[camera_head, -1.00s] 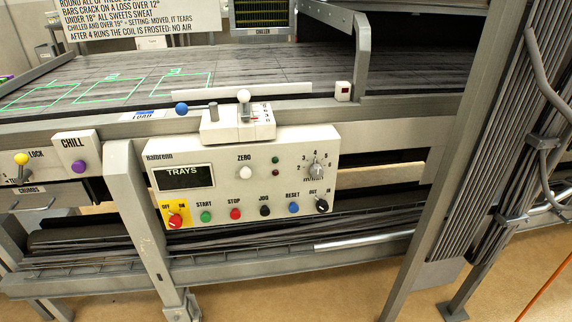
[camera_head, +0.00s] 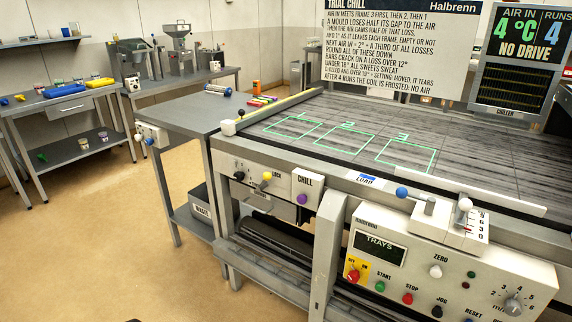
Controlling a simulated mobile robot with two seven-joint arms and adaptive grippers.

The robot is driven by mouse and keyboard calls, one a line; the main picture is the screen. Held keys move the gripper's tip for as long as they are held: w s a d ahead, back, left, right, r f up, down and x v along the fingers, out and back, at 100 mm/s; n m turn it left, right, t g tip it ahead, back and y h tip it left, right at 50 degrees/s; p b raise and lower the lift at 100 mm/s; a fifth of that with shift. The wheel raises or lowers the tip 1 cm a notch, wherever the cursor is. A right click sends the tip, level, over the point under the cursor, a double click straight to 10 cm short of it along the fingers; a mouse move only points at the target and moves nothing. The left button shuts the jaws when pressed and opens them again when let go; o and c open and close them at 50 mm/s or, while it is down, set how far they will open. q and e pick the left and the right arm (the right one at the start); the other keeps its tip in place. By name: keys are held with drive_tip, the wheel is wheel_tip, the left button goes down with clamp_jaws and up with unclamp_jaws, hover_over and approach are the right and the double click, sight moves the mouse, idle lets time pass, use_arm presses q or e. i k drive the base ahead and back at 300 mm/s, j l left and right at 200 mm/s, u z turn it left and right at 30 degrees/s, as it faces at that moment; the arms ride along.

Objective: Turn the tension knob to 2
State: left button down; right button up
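No control in view carries a readable label saying tension. The control panel (camera_head: 405,300) marked Halbrenn is at the lower right. On it a round dial knob (camera_head: 513,306) has a scale of numbers around it that includes 2; its pointer setting is too small to read surely. A white-knobbed lever (camera_head: 464,205) stands in a numbered slot above the panel. Neither of my grippers is in view.
The belt table with green outlined frames (camera_head: 405,155) fills the right. A grey side table (camera_head: 180,112) adjoins it. Shelving with trays (camera_head: 70,100) stands at the back left. The floor (camera_head: 90,240) at the left is clear.

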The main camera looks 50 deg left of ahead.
sight(238, 176)
drive_tip(key=u, duration=1.65)
